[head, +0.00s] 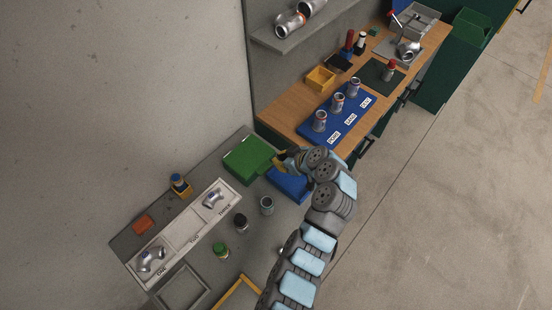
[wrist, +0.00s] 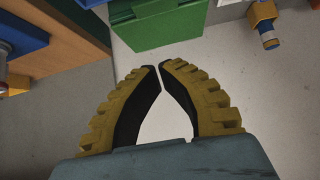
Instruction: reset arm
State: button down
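My gripper (head: 279,161) is in the head view at the end of my bent arm, over the right end of the grey table, beside the green bin. In the wrist view my gripper (wrist: 160,67) has its two yellow and black fingers curved in, with their tips together or nearly so. Nothing shows between them. The green bin (wrist: 160,25) lies beyond the fingertips in the wrist view, and the green bin (head: 247,162) is left of the gripper in the head view. The blue bin (head: 290,187) is partly hidden by my arm.
A white tray (head: 183,236) with labelled compartments holds metal castings. Several jars, such as the green-lidded one (head: 221,250), stand on the grey table (head: 130,242). The wooden bench (head: 285,117) carries a blue mat (head: 337,133) with three cans. A grey shelf (head: 290,35) is above.

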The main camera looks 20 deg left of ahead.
jog(key=shift+d+r, duration=0.2)
